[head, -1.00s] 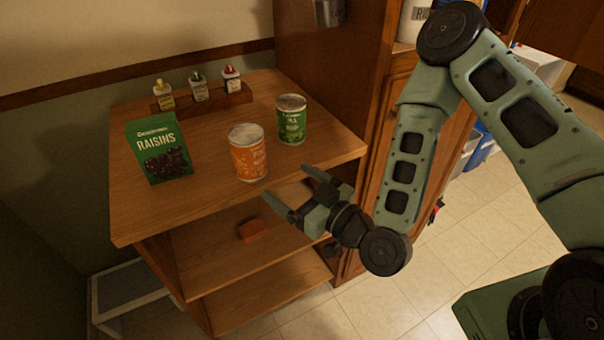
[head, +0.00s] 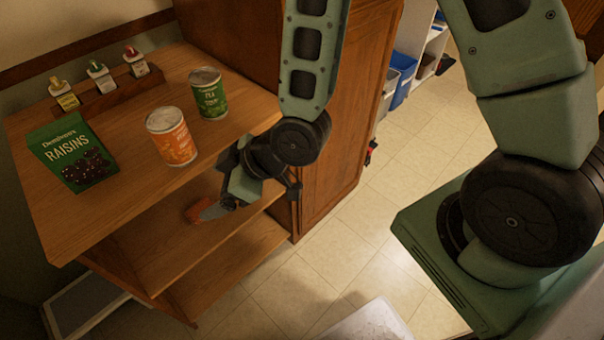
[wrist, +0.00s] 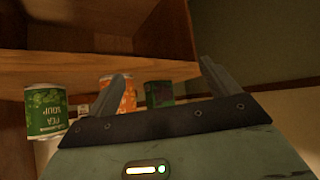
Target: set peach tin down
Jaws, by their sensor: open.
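The peach tin, an orange can with a pale lid (head: 171,136), stands upright on the wooden top of the shelf unit. It also shows upside down in the wrist view (wrist: 127,97), partly behind a finger. My gripper (head: 226,186) is open and empty, beside the unit's front edge and lower than its top, apart from the tin. Its two fingers are spread in the wrist view (wrist: 162,86).
A green pea soup tin (head: 208,94) stands right of the peach tin. A raisins box (head: 72,153) stands to the left. A rack of small bottles (head: 108,98) is behind. A reddish block (head: 199,211) lies on the shelf below, near my gripper.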

